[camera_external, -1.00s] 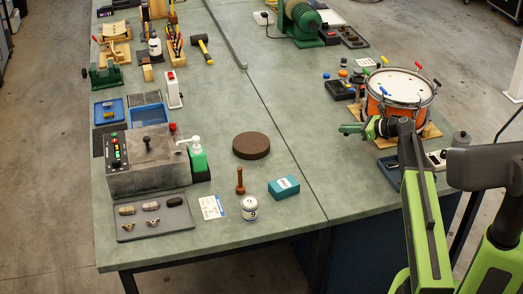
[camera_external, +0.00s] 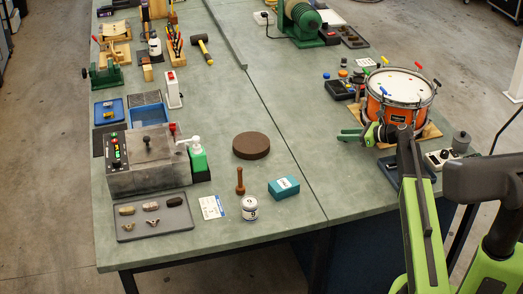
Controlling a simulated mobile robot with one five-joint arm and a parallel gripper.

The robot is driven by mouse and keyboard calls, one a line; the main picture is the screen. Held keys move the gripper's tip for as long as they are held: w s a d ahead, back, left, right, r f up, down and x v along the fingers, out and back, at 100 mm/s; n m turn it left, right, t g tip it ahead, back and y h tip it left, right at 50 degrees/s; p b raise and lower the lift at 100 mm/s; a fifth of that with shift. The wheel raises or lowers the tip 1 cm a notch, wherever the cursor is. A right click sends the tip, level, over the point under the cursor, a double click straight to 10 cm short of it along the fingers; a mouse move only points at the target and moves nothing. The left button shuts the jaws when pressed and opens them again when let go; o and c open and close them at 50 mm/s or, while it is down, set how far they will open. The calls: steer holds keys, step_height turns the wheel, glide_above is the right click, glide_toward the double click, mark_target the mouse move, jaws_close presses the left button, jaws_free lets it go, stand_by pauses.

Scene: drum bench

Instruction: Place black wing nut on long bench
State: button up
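I cannot make out a black wing nut for certain. Two brass-coloured wing nuts (camera_external: 153,222) lie in the grey tray (camera_external: 180,218) at the front left of the long bench (camera_external: 225,105). My gripper (camera_external: 342,134) is at the left front of the orange drum (camera_external: 403,114), pointing left above the bench. Its green fingers look parted, with nothing visible between them. The drum carries small coloured pieces around its rim, among them red (camera_external: 418,65) and blue (camera_external: 384,59). My wrist and arm hide part of the drum's lower front.
A dark blue tray (camera_external: 388,171) lies in front of the drum, partly behind my arm.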

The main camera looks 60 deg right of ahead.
steer(key=shift+s+r, duration=0.2)
steer(key=shift+r, duration=0.1)
steer(key=p+v, duration=0.4)
steer(key=v, duration=0.7)
steer(key=shift+s, duration=0.25)
